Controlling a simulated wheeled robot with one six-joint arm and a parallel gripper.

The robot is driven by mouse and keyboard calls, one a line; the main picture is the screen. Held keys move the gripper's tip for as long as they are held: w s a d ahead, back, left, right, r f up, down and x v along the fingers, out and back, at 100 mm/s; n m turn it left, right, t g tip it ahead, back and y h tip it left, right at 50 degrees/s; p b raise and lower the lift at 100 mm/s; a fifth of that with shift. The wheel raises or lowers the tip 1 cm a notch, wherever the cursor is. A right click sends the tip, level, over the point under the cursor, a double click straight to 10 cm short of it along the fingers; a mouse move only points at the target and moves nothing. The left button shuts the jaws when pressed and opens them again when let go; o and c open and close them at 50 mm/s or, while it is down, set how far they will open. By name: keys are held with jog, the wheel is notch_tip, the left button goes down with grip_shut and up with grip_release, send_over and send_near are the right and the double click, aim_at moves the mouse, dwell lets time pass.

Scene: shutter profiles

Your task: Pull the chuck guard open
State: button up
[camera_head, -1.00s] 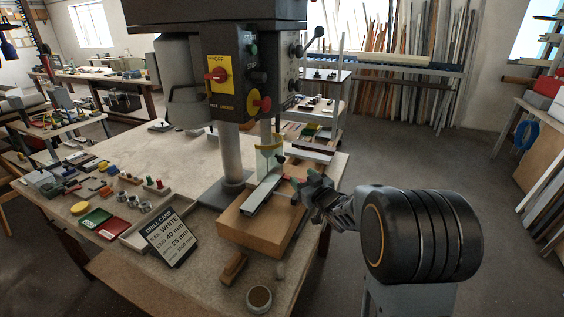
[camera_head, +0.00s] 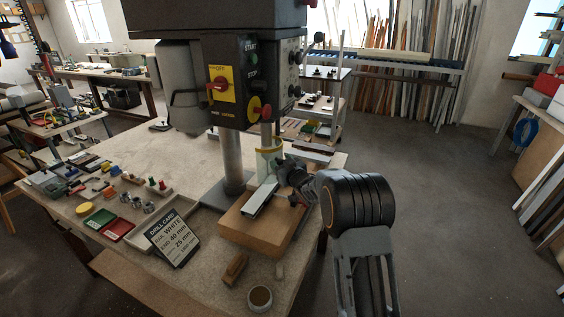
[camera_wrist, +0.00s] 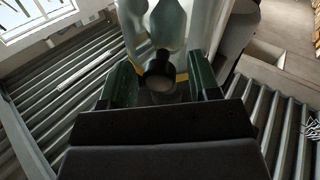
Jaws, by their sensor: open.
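The chuck guard (camera_head: 268,162) is a clear shield with a yellow upper rim, hanging below the drill press head. It also shows in the wrist view (camera_wrist: 205,28), with a round dark knob (camera_wrist: 159,72) on its near side. My gripper (camera_head: 283,168) is at the right side of the guard, close to it. In the wrist view my dark green fingers (camera_wrist: 160,80) stand apart on either side of the knob. I cannot tell whether either finger touches it. My arm partly hides the guard's right side in the head view.
A pale metal profile (camera_head: 257,202) lies on a wooden block (camera_head: 240,232) below the guard. The press column (camera_head: 231,160) stands to the left. A drill card (camera_head: 172,238), a tray and small parts fill the table's left. Floor to the right is clear.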

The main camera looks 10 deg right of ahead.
jog(key=shift+w, duration=0.1)
grip_shut()
jog(key=shift+d, duration=0.1)
dwell(0.7)
